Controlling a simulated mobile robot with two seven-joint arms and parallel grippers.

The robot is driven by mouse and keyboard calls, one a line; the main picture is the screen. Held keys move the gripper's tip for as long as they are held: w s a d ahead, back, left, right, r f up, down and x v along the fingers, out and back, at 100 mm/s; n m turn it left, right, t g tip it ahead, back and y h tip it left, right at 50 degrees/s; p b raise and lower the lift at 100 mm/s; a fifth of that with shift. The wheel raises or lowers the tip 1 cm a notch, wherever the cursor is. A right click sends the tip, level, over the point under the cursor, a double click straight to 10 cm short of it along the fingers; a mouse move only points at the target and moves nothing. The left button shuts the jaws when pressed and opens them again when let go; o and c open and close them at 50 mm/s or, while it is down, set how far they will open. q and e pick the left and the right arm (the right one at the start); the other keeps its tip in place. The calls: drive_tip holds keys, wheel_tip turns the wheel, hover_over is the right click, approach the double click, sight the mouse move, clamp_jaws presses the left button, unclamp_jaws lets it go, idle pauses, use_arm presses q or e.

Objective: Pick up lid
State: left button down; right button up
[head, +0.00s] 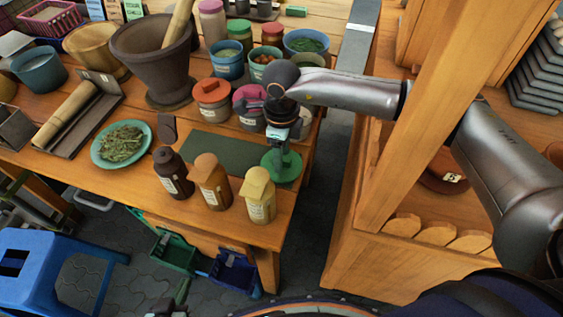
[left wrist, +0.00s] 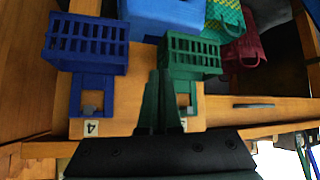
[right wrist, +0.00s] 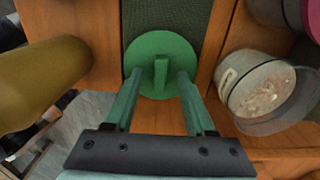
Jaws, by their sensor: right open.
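A round green lid (head: 283,168) with an upright tab handle lies flat at the right end of the dark green mat. The lid also shows in the right wrist view (right wrist: 160,64). My right gripper (right wrist: 158,75) is open, with its fingers on either side of the handle; I cannot tell whether they touch the lid. In the head view my right gripper (head: 280,148) points down over it. My left gripper (left wrist: 160,75) is shut and empty, low in front of the table, near small green and blue crates.
An open jar with pale contents (right wrist: 262,90) stands right of the lid. Bottles with yellow (head: 259,195), orange (head: 211,181) and dark (head: 172,172) tops stand at the front edge. The dark green mat (head: 218,152) is bare left of the lid. A wooden shelf (head: 385,200) stands to the right.

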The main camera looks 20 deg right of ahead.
drive_tip(key=shift+f, duration=0.3)
clamp_jaws()
idle(0.5)
